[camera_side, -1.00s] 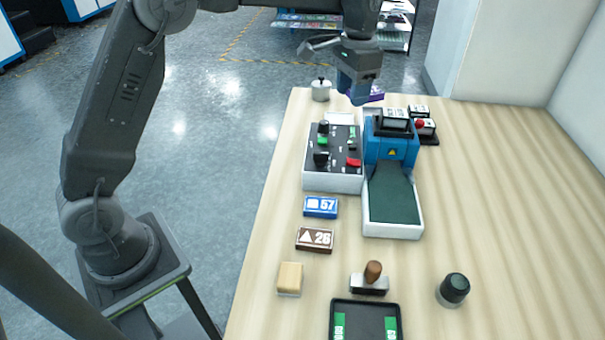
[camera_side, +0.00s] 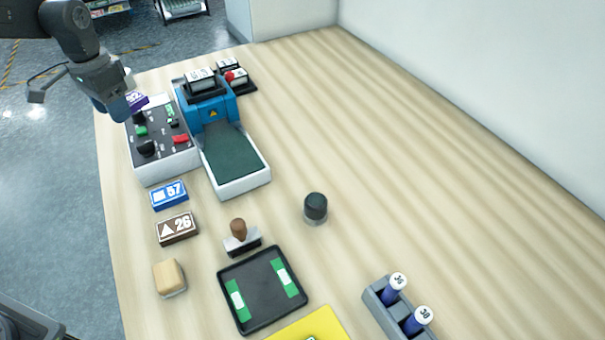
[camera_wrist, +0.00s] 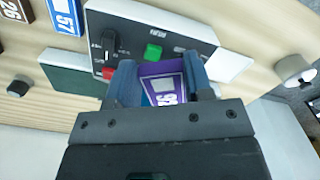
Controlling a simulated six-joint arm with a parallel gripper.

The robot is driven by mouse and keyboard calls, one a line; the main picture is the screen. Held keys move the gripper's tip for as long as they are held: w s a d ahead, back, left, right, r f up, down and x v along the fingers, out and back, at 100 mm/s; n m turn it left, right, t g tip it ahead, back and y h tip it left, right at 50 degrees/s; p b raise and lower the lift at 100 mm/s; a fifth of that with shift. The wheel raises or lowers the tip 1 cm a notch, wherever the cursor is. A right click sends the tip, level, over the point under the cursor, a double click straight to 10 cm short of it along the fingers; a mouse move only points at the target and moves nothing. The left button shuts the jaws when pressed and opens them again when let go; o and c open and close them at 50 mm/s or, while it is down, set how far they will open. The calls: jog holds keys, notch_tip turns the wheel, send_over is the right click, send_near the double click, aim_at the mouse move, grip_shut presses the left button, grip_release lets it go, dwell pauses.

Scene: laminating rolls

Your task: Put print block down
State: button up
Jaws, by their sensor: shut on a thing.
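My gripper (camera_side: 122,108) is at the far left end of the table, by the back left corner of the control box. It is shut on a purple print block (camera_side: 137,101) with white marking. In the wrist view the purple block (camera_wrist: 163,84) sits between the two blue fingers (camera_wrist: 160,86), and the control box shows beyond it. I cannot tell whether the block touches anything below. A blue block marked 57 (camera_side: 169,194) and a brown block marked 26 (camera_side: 177,228) lie in a row in front of the control box.
The control box (camera_side: 165,165) with knobs and buttons stands beside the blue laminating machine (camera_side: 212,112) and its green bed (camera_side: 232,158). A stamp (camera_side: 240,235), a black tray (camera_side: 262,290), a dark knob (camera_side: 316,207) and a beige block (camera_side: 169,277) stand nearer.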

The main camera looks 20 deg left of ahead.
notch_tip(320, 180, up, 11)
jog(key=w+d+n, duration=0.3)
jog(key=d+n, duration=0.1)
jog(key=d, duration=0.9)
jog(key=d+n, duration=0.4)
jog(key=d, duration=0.9)
jog(key=f, duration=0.7)
jog(key=s+f, duration=0.1)
jog(key=f, duration=0.3)
jog(key=shift+f, duration=0.25)
send_over(300, 196)
jog(key=f, duration=0.7)
jog(key=shift+w+a, duration=0.1)
jog(key=shift+a, duration=0.1)
jog(key=shift+d+f, duration=0.2)
jog(key=shift+f, duration=1.9)
